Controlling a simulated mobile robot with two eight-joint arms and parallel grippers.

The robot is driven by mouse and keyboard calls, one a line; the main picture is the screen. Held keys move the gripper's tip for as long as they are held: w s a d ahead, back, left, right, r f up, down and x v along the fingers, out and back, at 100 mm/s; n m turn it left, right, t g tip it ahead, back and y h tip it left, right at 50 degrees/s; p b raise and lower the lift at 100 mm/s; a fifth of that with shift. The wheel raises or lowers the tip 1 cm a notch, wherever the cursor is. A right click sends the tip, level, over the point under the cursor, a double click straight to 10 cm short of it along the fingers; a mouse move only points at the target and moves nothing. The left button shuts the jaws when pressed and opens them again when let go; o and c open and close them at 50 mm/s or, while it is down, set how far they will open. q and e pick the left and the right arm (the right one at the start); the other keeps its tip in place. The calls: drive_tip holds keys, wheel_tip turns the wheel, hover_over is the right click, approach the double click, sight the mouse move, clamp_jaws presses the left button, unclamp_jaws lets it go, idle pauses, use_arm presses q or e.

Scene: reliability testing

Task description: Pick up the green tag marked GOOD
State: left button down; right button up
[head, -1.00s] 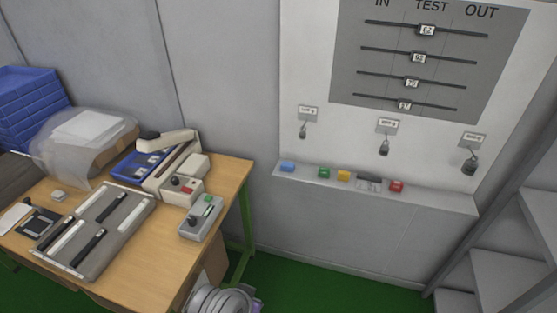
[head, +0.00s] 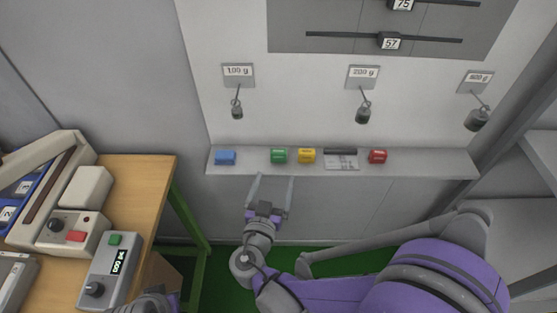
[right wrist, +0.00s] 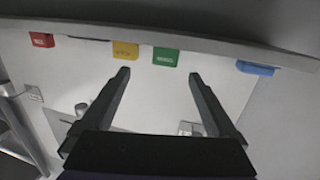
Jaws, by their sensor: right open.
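The green tag (head: 279,155) sits on a narrow grey ledge (head: 236,170) on the wall, between a blue tag (head: 225,157) and a yellow tag (head: 306,155). Its marking is too small to read. My right gripper (head: 273,178) is open and empty, with its fingers pointing up just below and in front of the green tag. In the right wrist view the green tag (right wrist: 166,57) is beyond the open fingers (right wrist: 158,72), between their tips and apart from them.
A red tag (head: 377,156) and a small grey holder (head: 341,160) share the ledge. Weights hang on hooks above, including one marked 200 g (head: 363,113). A wooden table (head: 150,190) with devices stands at left, grey shelving (head: 540,220) at right.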

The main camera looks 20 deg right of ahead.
sight(278, 156)
drive_tip(key=x, duration=0.4)
drive_tip(key=shift+w+r, duration=0.15)
drive_tip(key=shift+r, duration=0.05)
drive_tip(key=shift+w+a+x, duration=0.1)
drive_tip(key=shift+a+x, duration=0.1)
drive_tip(key=shift+x, duration=1.35)
drive_tip(key=shift+w+a+x, duration=0.1)
drive_tip(key=shift+a+x, duration=0.1)
drive_tip(key=shift+x, duration=1.35)
drive_tip(key=c, duration=1.4)
drive_tip(key=shift+r, duration=0.1)
